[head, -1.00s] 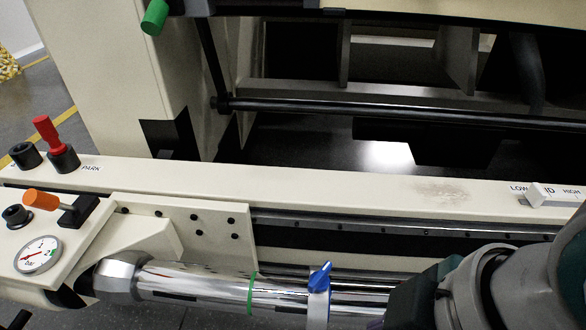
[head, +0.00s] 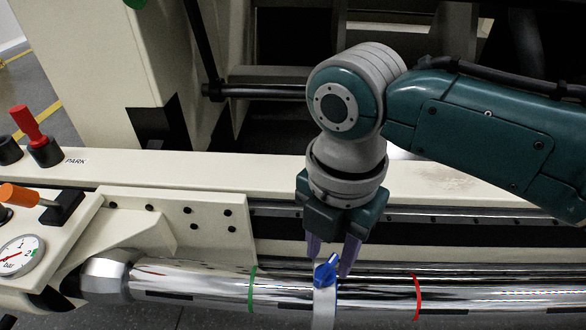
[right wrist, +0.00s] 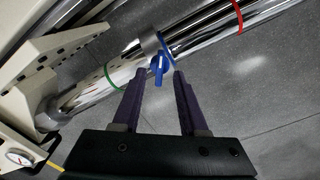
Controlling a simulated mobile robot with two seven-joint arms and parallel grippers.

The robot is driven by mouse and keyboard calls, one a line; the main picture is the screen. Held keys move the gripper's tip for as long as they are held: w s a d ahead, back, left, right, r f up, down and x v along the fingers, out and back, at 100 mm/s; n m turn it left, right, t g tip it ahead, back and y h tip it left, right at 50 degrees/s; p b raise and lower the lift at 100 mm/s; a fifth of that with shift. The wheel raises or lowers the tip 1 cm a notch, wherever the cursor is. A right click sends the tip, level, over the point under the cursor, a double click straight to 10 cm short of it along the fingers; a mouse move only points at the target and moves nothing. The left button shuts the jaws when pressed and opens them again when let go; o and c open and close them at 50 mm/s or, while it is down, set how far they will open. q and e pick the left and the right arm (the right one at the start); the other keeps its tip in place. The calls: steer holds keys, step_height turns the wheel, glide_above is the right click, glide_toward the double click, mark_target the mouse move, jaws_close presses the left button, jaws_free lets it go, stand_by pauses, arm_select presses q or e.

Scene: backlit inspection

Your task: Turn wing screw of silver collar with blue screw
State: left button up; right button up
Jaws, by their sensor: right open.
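The silver collar (head: 323,308) sits around the shiny chrome bar (head: 205,284), between a green ring and a red ring. Its blue wing screw (head: 326,270) stands on top of the collar. My right gripper (head: 333,262) comes down from above, open, with its two purple fingers on either side of the blue screw. In the right wrist view the blue screw (right wrist: 159,66) lies just ahead of and between the open fingertips (right wrist: 157,76), and the collar (right wrist: 151,42) shows behind it. Nothing is between the jaws' inner ends. My left gripper is not in view.
A green ring (head: 251,290) marks the bar to the left, a red ring (head: 418,297) to the right. A cream machine rail (head: 150,170) runs behind the bar.

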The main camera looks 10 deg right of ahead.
mark_target(326, 270)
step_height(326, 270, down, 2)
steer(key=shift+f+b, duration=0.1)
steer(key=shift+b, duration=0.3)
steer(key=shift+c, duration=0.2)
jaws_close()
